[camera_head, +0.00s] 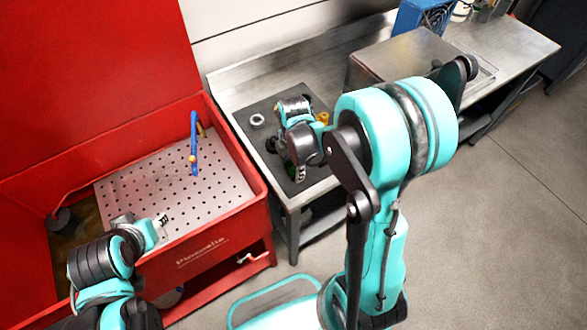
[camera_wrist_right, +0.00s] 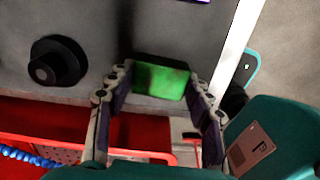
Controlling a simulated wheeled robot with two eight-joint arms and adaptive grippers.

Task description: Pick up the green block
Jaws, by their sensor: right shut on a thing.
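The green block (camera_wrist_right: 161,80) sits between the two fingertips of my right gripper (camera_wrist_right: 160,86) in the right wrist view. The fingers are shut on its two sides, with the grey mat or table surface behind it. I cannot tell whether the block touches that surface. In the head view my right gripper (camera_head: 287,160) is over the dark mat on the metal table, and my wrist hides the block. My left gripper (camera_head: 161,220) is over the perforated tray of the red washer; its fingers are too small to tell if open or shut.
The red parts washer (camera_head: 225,225) stands left of the metal table, with a blue hose (camera_head: 194,145) upright in it. A grey ring (camera_head: 257,120) and an orange-yellow thing (camera_head: 323,118) lie on the dark mat (camera_head: 242,113). A metal box (camera_head: 392,60) stands farther right.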

